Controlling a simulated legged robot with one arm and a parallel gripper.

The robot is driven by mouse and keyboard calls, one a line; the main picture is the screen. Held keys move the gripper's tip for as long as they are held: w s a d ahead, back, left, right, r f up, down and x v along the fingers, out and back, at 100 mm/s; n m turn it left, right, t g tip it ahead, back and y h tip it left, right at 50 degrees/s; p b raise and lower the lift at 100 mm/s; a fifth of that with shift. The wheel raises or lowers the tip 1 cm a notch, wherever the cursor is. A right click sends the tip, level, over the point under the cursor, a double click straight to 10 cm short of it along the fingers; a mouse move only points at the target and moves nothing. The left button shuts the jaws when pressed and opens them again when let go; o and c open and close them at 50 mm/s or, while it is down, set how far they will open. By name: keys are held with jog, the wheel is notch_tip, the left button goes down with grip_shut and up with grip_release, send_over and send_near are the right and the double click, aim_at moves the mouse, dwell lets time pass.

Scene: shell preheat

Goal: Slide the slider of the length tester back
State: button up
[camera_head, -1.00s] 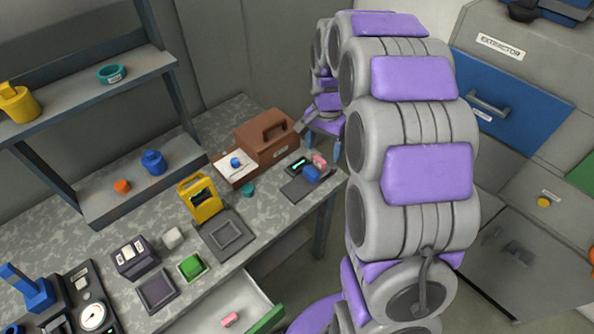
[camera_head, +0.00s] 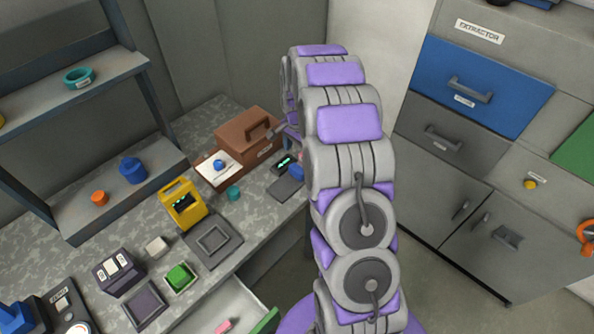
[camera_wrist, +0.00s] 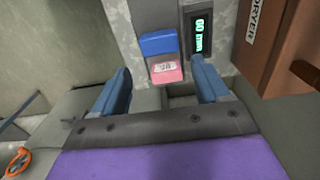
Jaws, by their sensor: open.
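The length tester (camera_head: 285,190) is a dark grey device at the right end of the workbench, with a green-lit display (camera_wrist: 200,35) that seems to read 60 mm. A blue block (camera_wrist: 158,43), apparently its slider, sits on the dark base, also showing in the head view (camera_head: 297,171). A pink labelled piece (camera_wrist: 165,71) touches the blue block on the side nearer me. My gripper (camera_wrist: 160,65) is open, its two blue fingers on either side of the pink piece and apart from it. In the head view my arm hides most of the gripper and part of the tester.
A brown dryer box (camera_head: 243,134) stands close beside the tester; in the wrist view it (camera_wrist: 285,55) is right of my right finger. A teal cup (camera_head: 233,194) and a yellow device (camera_head: 183,203) stand further left. An open drawer (camera_head: 238,306) juts out below the bench.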

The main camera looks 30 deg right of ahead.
aim_at(297, 168)
notch_tip(297, 168, down, 10)
jog(key=shift+r+b, duration=0.1)
jog(key=shift+b, duration=0.85)
jog(key=shift+c, duration=0.4)
